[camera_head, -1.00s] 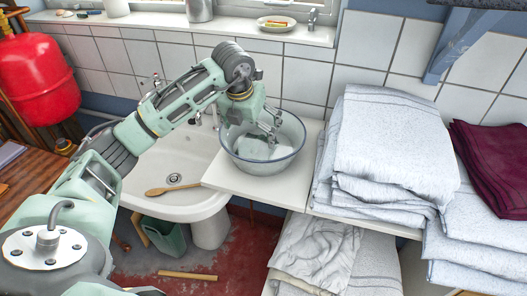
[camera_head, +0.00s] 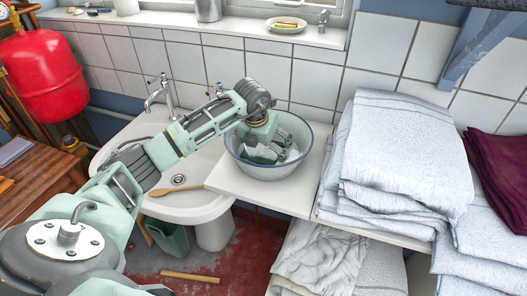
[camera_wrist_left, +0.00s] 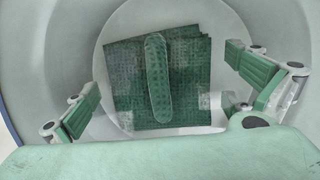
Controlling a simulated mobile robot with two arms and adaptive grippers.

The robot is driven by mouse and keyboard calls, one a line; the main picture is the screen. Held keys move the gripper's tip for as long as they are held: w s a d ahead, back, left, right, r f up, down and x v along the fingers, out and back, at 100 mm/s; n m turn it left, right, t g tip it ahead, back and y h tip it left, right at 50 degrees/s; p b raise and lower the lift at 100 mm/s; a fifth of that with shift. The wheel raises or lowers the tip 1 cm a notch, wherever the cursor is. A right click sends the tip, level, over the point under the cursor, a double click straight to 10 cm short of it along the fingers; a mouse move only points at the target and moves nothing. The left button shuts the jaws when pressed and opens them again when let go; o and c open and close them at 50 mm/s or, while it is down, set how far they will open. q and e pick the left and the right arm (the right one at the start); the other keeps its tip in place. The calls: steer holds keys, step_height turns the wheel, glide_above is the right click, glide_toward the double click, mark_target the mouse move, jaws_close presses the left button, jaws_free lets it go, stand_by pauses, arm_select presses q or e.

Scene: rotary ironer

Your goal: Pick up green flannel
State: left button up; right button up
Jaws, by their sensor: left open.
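The green flannel (camera_wrist_left: 185,85) lies folded and flat at the bottom of a blue-rimmed bowl. A long green textured object (camera_wrist_left: 157,80) lies across the flannel. In the left wrist view, my left gripper (camera_wrist_left: 165,95) is open, one finger on each side of the flannel and apart from it. In the head view, my left gripper (camera_head: 272,148) reaches down inside the bowl (camera_head: 262,172), and only a dark green patch of the flannel (camera_head: 256,156) shows beside it. My right gripper is in neither view.
The bowl stands on a white counter (camera_head: 275,195) between a sink (camera_head: 185,205) and stacked white towels (camera_head: 400,150). A wooden spoon (camera_head: 175,191) lies in the sink. The tiled wall and a window sill (camera_head: 190,30) are behind.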

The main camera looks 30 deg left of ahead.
mark_target(263, 148)
arm_select(q)
steer(key=shift+s, duration=0.1)
steer(key=shift+c, duration=0.5)
steer(key=c, duration=0.7)
steer(key=shift+c, duration=0.2)
step_height(263, 148, up, 9)
steer(key=shift+b, duration=1.05)
steer(key=shift+c, duration=0.2)
steer(key=shift+r, duration=0.4)
step_height(263, 148, up, 5)
steer(key=p, duration=0.5)
steer(key=shift+r, duration=0.1)
